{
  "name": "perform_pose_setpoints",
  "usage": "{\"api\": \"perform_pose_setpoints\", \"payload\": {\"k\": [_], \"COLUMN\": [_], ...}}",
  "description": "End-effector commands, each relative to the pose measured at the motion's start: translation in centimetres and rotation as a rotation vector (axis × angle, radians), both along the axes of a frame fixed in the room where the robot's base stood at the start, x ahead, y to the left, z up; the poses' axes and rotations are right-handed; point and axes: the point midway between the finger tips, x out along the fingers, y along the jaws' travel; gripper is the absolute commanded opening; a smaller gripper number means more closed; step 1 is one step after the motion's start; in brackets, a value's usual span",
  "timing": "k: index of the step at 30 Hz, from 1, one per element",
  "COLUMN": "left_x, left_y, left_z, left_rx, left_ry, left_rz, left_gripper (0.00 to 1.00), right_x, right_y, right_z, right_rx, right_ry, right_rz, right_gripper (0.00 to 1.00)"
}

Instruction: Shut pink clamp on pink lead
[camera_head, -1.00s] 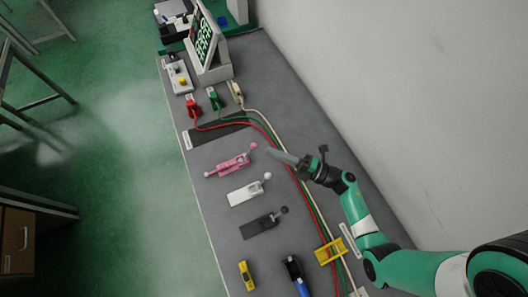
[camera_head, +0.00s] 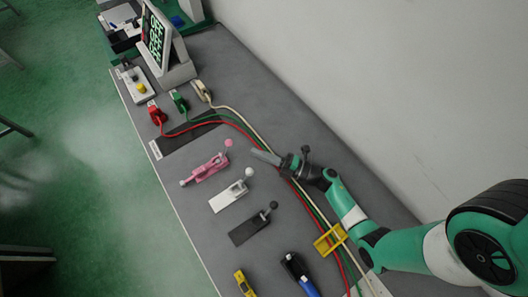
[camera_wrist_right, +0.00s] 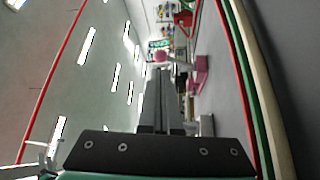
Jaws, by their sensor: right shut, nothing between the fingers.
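The pink clamp (camera_head: 208,168) lies on the grey bench, with its round pink knob (camera_head: 228,143) at its right end, toward the wall. A small pale piece shows at its left end; I cannot tell whether it is the pink lead. My right gripper (camera_head: 252,153) is shut and empty, just right of the knob and apart from it in the head view. In the right wrist view the shut fingers (camera_wrist_right: 159,82) point toward the pink knob (camera_wrist_right: 160,56), with the pink clamp body (camera_wrist_right: 201,72) to the right. My left gripper is out of view.
A white clamp (camera_head: 228,197) and a dark grey clamp (camera_head: 250,230) lie nearer than the pink one. Red, green and cream cables run along the bench beneath my right arm, through a yellow holder (camera_head: 330,240). A display unit (camera_head: 163,45) stands at the far end.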

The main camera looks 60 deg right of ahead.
Motion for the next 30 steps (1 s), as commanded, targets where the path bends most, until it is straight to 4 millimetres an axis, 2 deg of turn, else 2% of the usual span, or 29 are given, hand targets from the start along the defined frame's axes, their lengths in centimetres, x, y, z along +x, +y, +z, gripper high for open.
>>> {"api": "perform_pose_setpoints", "payload": {"k": [3,9,14,22,26,30], "left_x": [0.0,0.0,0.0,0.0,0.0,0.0], "left_y": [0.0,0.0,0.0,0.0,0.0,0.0], "left_z": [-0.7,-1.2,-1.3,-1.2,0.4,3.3], "left_rx": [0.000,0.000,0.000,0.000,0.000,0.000], "left_ry": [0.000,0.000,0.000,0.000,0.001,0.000], "left_rz": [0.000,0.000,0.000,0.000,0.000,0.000], "left_gripper": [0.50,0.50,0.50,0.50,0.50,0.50], "right_x": [2.4,5.2,5.9,5.9,6.0,6.3], "right_y": [0.6,1.0,1.1,1.1,1.4,2.0], "right_z": [0.1,0.5,0.7,0.7,1.6,2.7], "right_rx": [-0.001,0.000,0.001,0.000,-0.038,-0.137], "right_ry": [-0.002,-0.002,0.000,0.001,0.019,0.064], "right_rz": [0.006,0.003,0.001,0.000,0.000,0.001], "right_gripper": [0.00,0.00,0.00,0.00,0.00,0.00]}}
